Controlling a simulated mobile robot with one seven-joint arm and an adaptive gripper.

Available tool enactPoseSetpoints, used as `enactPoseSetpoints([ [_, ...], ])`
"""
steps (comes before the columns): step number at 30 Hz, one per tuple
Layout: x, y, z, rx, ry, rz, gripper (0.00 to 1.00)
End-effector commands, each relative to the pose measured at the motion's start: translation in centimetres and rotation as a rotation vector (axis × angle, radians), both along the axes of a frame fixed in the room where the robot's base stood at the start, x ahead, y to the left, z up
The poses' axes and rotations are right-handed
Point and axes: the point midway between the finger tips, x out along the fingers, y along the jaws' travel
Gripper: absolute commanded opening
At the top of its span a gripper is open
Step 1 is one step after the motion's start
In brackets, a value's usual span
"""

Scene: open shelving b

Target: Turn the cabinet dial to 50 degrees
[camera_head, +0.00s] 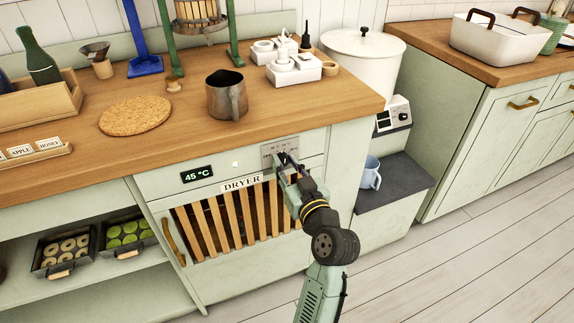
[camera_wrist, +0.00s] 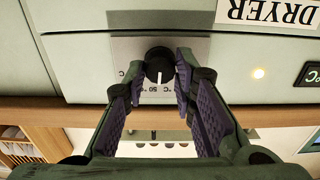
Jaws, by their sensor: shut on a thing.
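The cabinet dial is a round black knob (camera_wrist: 157,60) with a white pointer line, on a grey plate with printed temperature marks. The wrist view is upside down; the line points down there, toward the marks, which are only partly legible. My gripper (camera_wrist: 160,72) has one finger on each side of the knob and is shut on it. In the head view my gripper (camera_head: 284,164) reaches the grey dial plate (camera_head: 271,150) and hides most of the knob. The dryer display (camera_head: 197,174) reads 45 °C.
The wooden counter (camera_head: 180,142) juts out above the dial, with a metal jug (camera_head: 227,95) and a cork mat (camera_head: 135,115) on it. The slatted dryer door (camera_head: 228,228) is below. A blue mug (camera_head: 371,173) stands on a dark ledge to the right.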

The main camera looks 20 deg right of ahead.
Motion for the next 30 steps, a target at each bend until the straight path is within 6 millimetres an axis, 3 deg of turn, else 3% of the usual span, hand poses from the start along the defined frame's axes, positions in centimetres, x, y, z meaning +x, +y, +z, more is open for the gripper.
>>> enactPoseSetpoints([
  [5,-0.01,0.02,0.01,0.016,0.002,0.001,0.00],
  [15,-0.01,-0.10,0.07,0.300,0.010,0.000,0.00],
  [25,0.00,-0.11,0.02,0.321,0.010,0.000,0.00],
  [26,0.00,-0.11,0.03,0.321,0.010,0.000,0.27],
  [30,0.00,-0.11,0.02,0.320,0.010,0.000,0.36],
])
